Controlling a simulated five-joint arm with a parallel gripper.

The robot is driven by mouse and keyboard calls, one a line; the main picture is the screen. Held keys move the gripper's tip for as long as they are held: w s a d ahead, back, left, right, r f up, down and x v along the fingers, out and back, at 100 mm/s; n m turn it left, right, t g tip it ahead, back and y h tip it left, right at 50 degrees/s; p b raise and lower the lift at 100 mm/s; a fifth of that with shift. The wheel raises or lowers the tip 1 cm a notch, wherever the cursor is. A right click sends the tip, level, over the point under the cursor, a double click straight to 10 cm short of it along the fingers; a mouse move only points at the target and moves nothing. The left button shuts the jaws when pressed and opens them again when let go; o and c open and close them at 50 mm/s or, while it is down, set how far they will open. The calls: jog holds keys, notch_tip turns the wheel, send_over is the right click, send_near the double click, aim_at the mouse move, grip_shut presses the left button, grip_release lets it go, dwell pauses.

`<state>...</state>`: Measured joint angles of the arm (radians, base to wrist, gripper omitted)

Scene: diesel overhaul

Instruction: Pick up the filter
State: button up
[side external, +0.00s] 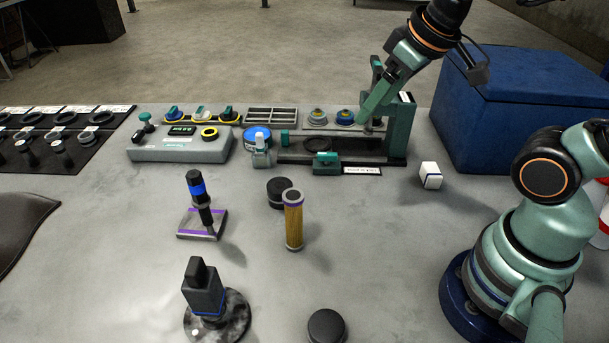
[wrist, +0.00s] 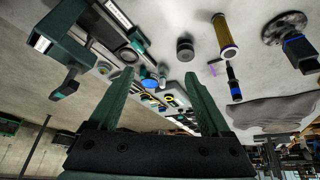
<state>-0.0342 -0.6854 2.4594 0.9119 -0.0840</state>
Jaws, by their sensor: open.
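The filter (side external: 293,225) is a yellow-gold cylinder with a purple rim on top, standing upright on the grey bench in the middle of the side external view. It also shows in the wrist view (wrist: 224,36), at the upper right. My gripper (side external: 370,95) is at the upper right of the side view, over the green and black fixture, well above and behind the filter. In the wrist view my gripper (wrist: 157,76) has its two green fingers spread wide with nothing between them. The filter lies outside them.
A black round part (side external: 279,192) stands close behind the filter. A green fixture (side external: 400,128) and blue bin (side external: 520,105) stand behind.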

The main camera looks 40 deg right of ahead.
jog(key=w+a+f+n+g, duration=0.3)
jog(key=a+n, duration=0.5)
jog(key=n, duration=0.1)
jog(key=n+g, duration=0.2)
jog(key=n, duration=0.5)
send_near(293, 216)
jog(key=shift+w+d+r, duration=0.1)
jog(key=shift+w+d, duration=0.45)
jog(key=shift+w, duration=0.2)
jog(key=shift+a+f+n, duration=0.15)
jog(key=shift+f+n, duration=0.1)
jog(key=shift+n, duration=0.15)
notch_tip(293, 216, down, 12)
jog(key=shift+r, duration=0.1)
grip_shut()
